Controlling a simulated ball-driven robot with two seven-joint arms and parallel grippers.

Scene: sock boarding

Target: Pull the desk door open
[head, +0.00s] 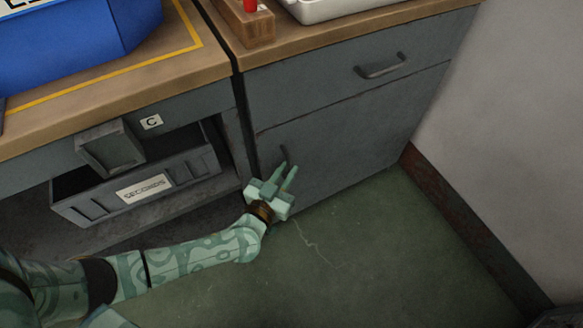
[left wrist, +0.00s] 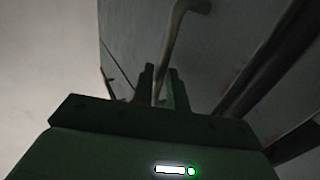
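The grey desk door (head: 345,140) is the lower front panel under a drawer, and it looks shut against the desk. Its handle (head: 283,153) is a thin bar near the door's left edge. My left gripper (head: 289,168) is at this handle, low in front of the door, with its two fingers apart. In the left wrist view the handle (left wrist: 173,35) runs down between the two fingertips (left wrist: 162,72). A small gap seems to remain beside the bar, and contact is hard to tell. My right gripper is out of view.
The drawer above has its own handle (head: 381,66). On the left is an open bay with a grey bin marked SECONDS (head: 190,172). A blue box (head: 75,35) and a white tray (head: 330,8) stand on top. The green floor (head: 400,255) before the door is clear.

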